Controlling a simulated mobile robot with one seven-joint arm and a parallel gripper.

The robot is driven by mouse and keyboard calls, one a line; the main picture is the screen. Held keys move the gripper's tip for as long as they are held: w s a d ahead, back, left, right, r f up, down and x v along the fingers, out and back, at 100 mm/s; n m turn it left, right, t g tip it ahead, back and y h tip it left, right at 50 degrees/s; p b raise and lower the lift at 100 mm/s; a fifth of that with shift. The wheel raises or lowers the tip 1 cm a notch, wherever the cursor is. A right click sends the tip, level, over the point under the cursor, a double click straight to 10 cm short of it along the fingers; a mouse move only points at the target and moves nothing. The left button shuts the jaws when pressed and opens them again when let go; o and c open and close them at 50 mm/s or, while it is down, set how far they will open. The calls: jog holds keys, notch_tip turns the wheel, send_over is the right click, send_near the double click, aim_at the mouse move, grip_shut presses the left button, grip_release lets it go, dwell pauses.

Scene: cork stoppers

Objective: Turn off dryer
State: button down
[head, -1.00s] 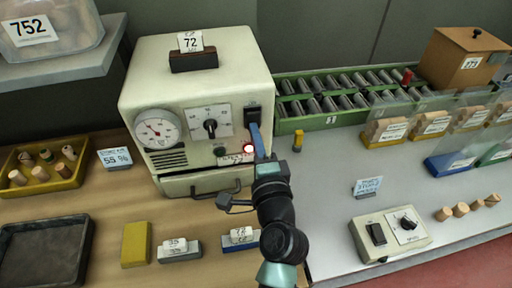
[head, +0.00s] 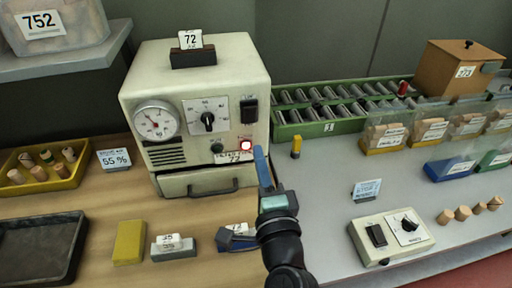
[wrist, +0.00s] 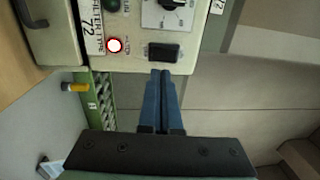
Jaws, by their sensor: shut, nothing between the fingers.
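The dryer (head: 200,95) is a cream box with a round gauge (head: 156,121), a black-knobbed dial (head: 208,119) and a black switch (head: 249,111) at its front's upper right. Below the switch is a lamp (head: 246,145) with a red rim and bright white centre; it also shows in the wrist view (wrist: 115,45). My gripper (head: 259,152) has blue fingers, shut and empty, in front of the dryer's lower right edge. In the wrist view the fingertips (wrist: 162,72) appear just below the black switch (wrist: 163,52), seemingly apart from it. The switch's position is unclear.
A green rack (head: 340,125) of metal tubes stands right of the dryer. A small cream control box (head: 392,238) with its own switch and knob sits at front right, near cork stoppers (head: 462,213). A yellow block (head: 129,242) and labelled blocks lie before the dryer.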

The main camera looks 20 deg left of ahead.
jog(key=s+d, duration=0.1)
jog(key=s+d+f+b, duration=0.1)
jog(key=s, duration=0.1)
jog(key=s+d+f, duration=0.1)
jog(key=shift+s, duration=0.2)
jog(key=shift+r, duration=0.1)
